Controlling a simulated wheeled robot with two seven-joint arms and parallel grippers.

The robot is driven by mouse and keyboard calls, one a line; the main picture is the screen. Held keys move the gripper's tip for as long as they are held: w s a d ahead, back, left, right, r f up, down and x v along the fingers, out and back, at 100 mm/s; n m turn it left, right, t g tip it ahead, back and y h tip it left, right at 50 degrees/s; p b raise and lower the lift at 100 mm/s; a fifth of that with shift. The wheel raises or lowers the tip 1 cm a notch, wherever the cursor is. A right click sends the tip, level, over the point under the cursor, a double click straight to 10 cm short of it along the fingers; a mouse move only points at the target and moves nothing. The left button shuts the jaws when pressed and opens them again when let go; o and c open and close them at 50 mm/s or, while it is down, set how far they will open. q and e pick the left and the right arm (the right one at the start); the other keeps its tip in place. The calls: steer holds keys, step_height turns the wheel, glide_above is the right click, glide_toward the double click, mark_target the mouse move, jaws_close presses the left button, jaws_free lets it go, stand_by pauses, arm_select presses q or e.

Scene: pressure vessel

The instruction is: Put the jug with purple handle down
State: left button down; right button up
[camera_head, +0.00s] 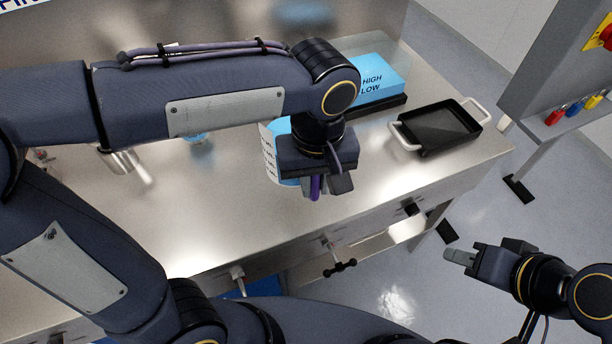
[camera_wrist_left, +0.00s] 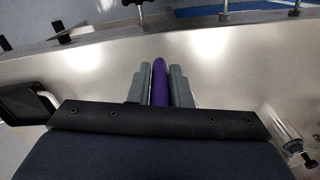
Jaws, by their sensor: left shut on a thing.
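The jug (camera_head: 269,158) is a white container with dark markings and blue showing near its top, in the middle of the head view. My left arm and hand cover much of it. Its purple handle (camera_head: 315,186) points toward the front of the steel table. My left gripper (camera_head: 326,187) is shut on the purple handle, which also shows between the two grey fingers in the left wrist view (camera_wrist_left: 159,83). I cannot tell whether the jug's base touches the table. My right gripper (camera_head: 462,256) is empty, off the table at the lower right; its finger gap is unclear.
The steel table (camera_head: 215,225) is bare in front of the jug. A black tray with light handles (camera_head: 438,127) sits at its right end. A blue box marked HIGH and LOW (camera_head: 378,80) stands behind. A metal cylinder (camera_head: 120,160) is at the left. Valve handles (camera_head: 340,268) jut from the front.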

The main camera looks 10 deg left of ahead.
arm_select(q)
steer(key=w+f, duration=0.2)
steer(key=w+a+f, duration=0.1)
steer(key=w+f, duration=0.1)
steer(key=w+a+f, duration=0.1)
steer(key=w+f, duration=0.1)
steer(key=shift+a+f, duration=0.1)
steer(key=shift+w+f, duration=0.15)
steer(key=shift+f, duration=0.8)
steer(key=shift+w+f, duration=0.15)
steer(key=shift+f, duration=0.75)
steer(key=shift+a, duration=0.1)
steer(key=shift+f, duration=0.15)
steer(key=c, duration=1.3)
jaws_free()
